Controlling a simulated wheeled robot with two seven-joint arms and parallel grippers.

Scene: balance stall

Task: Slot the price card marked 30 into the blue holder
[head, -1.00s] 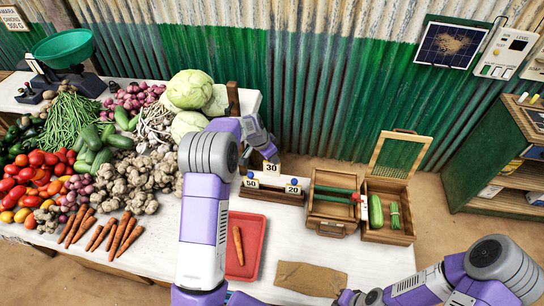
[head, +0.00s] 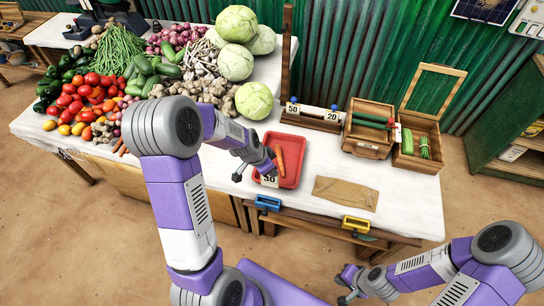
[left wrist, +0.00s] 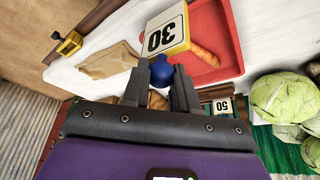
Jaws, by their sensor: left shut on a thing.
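The white price card marked 30 (head: 269,181) hangs below my left gripper (head: 256,174), over the front edge of the red tray in the head view. In the left wrist view the card (left wrist: 163,32) shows large with its number inverted. The left gripper is shut on the card's blue knob (left wrist: 159,72). The blue holder (head: 268,203) is on the table's front edge, just below the card in the head view and apart from it. My right gripper (head: 341,288) is open and empty at the bottom, in front of the table.
The red tray (head: 301,160) holds a carrot (head: 280,160). A yellow holder (head: 356,224) sits further right on the front edge. A brown paper bag (head: 345,192) lies on the table. The wooden rack (head: 312,120) holds cards 50 and 20. Vegetables fill the left.

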